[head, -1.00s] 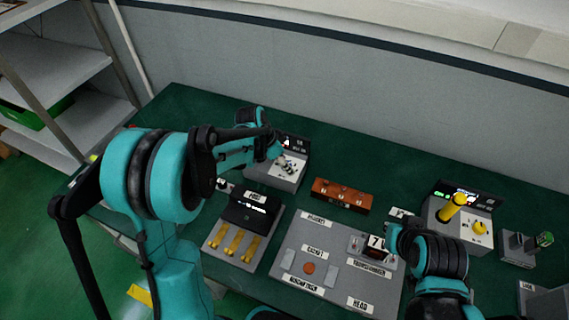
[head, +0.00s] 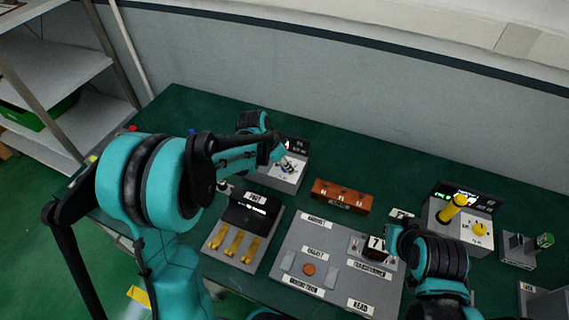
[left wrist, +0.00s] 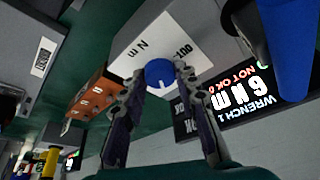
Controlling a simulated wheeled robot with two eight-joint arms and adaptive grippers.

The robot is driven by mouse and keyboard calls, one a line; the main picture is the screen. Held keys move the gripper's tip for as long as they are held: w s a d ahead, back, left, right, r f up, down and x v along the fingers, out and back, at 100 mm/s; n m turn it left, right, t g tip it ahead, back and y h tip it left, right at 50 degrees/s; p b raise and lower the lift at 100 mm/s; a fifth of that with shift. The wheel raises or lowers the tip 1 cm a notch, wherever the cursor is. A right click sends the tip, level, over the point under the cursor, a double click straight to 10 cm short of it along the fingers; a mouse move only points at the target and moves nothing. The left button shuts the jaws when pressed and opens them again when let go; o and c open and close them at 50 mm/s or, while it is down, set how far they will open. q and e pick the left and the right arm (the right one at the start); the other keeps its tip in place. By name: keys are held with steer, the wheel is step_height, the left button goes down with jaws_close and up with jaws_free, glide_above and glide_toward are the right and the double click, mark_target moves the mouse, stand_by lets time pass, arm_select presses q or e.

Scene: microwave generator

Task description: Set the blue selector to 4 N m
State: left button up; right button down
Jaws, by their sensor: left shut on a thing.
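The blue selector (left wrist: 160,74) is a round knob with a light pointer mark on a pale box face printed "N m" and "OUT". My left gripper (left wrist: 162,82) is closed around it, one finger on each side. In the head view, my left gripper (head: 284,162) reaches down onto the small grey station (head: 272,178) at the back, and the knob is mostly hidden. The station's display (left wrist: 258,98) reads "WRENCH 1", "NOT OK" and "6 N m". My right gripper is largely hidden by its own arm near a block marked 7 (head: 376,243), so its fingers cannot be made out.
An orange-brown box (head: 341,194) stands right of the station. In front are a unit with yellow levers (head: 232,242) and a grey labelled board (head: 330,270). A yellow-handled tool (head: 453,207) stands at the right. Green table is bare behind these.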

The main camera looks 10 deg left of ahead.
arm_select(q)
steer(key=n+y, duration=0.1)
steer(key=n, duration=0.2)
steer(key=n+t+y, duration=0.1)
steer(key=n, duration=0.2)
steer(key=shift+s+d, duration=0.1)
steer(key=shift+d, duration=0.05)
stand_by(0.3)
steer(key=o, duration=1.2)
steer(key=shift+c, duration=0.2)
steer(key=v, duration=1.2)
steer(key=shift+s+f, duration=0.1)
steer(key=shift+s, duration=0.05)
